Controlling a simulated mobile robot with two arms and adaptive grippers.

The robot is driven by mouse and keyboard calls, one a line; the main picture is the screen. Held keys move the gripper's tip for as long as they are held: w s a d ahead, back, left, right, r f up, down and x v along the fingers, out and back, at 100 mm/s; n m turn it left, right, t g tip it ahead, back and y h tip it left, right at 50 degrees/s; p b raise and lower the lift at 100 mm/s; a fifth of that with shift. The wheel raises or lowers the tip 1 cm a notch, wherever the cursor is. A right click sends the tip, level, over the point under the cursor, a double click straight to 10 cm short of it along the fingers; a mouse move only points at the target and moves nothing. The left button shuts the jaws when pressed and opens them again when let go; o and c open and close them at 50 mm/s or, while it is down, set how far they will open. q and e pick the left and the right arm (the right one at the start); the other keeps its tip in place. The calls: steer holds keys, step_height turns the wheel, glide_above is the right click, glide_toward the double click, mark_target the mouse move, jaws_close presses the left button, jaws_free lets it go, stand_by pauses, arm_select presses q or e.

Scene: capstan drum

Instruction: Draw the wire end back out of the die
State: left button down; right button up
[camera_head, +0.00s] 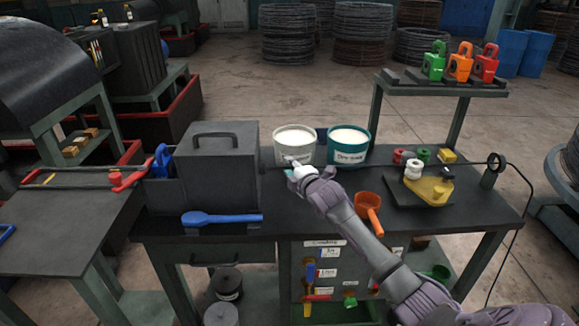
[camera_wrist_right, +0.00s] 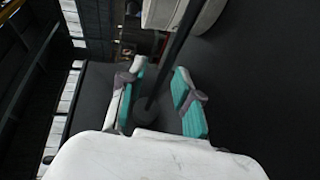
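My right gripper (camera_head: 296,170) is just in front of the white bucket (camera_head: 294,146). In the right wrist view its teal fingertips (camera_wrist_right: 160,100) are apart. A dark bar (camera_wrist_right: 168,68) with a round dark foot (camera_wrist_right: 145,111) shows between them; I cannot tell whether either finger touches it. A thin dark wire (camera_head: 528,180) passes the ring-shaped guide (camera_head: 495,162) at the table's right end and hangs down towards the floor. I cannot make out the die or the wire end. My left gripper is not in view.
A teal bucket (camera_head: 347,146) stands right of the white one. An orange ladle (camera_head: 368,205) lies right of my forearm. Coloured padlock-like blocks (camera_head: 459,65) stand on the rear shelf.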

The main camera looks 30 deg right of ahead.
steer(key=shift+w+f, duration=0.1)
steer(key=shift+w, duration=0.2)
jaws_close()
